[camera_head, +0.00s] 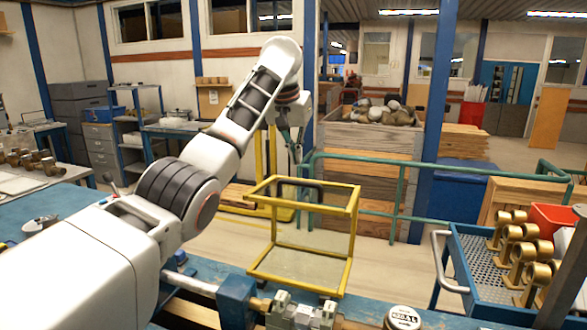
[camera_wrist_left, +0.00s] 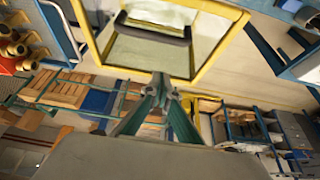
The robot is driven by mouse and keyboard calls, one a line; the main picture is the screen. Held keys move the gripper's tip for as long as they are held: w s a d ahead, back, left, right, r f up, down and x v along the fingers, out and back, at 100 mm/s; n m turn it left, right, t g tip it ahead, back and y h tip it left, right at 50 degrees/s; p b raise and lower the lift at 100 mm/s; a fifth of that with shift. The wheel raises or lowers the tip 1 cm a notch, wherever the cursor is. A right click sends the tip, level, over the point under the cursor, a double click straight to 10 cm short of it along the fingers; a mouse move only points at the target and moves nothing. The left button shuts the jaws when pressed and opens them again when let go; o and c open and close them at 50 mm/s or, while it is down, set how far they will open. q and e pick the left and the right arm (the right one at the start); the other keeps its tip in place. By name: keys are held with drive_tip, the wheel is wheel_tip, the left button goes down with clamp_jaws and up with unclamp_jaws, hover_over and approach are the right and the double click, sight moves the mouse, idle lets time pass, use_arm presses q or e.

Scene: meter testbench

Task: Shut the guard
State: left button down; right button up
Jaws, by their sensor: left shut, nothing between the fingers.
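The guard (camera_head: 290,284) is a yellow frame with clear panels, standing raised behind the far edge of the blue bench. A dark handle (camera_head: 303,184) sits at its top edge. My left gripper (camera_head: 296,158) is shut and empty, pointing down just above the handle side of the guard, seemingly apart from it. In the left wrist view, the guard frame (camera_wrist_left: 86,32) fills the top and its black handle (camera_wrist_left: 155,29) lies beyond my closed fingertips (camera_wrist_left: 160,84). Brass and metal fittings (camera_head: 300,312) lie at the bench below the guard. My right gripper is not in view.
A round meter (camera_head: 403,318) stands at the bench's front right. A blue trolley (camera_head: 460,250) with brass meter bodies (camera_head: 520,250) and a red bin stands at the right. A green rail (camera_head: 400,163) and wooden crate (camera_head: 370,145) are behind the guard.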

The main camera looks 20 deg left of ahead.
sight(293, 195)
use_arm(q)
drive_tip(key=p+x, duration=0.1)
drive_tip(key=x, duration=0.3)
drive_tip(key=shift+f, duration=0.15)
drive_tip(key=shift+s, duration=0.3)
drive_tip(key=shift+s+f, duration=0.1)
drive_tip(key=shift+s, duration=1.5)
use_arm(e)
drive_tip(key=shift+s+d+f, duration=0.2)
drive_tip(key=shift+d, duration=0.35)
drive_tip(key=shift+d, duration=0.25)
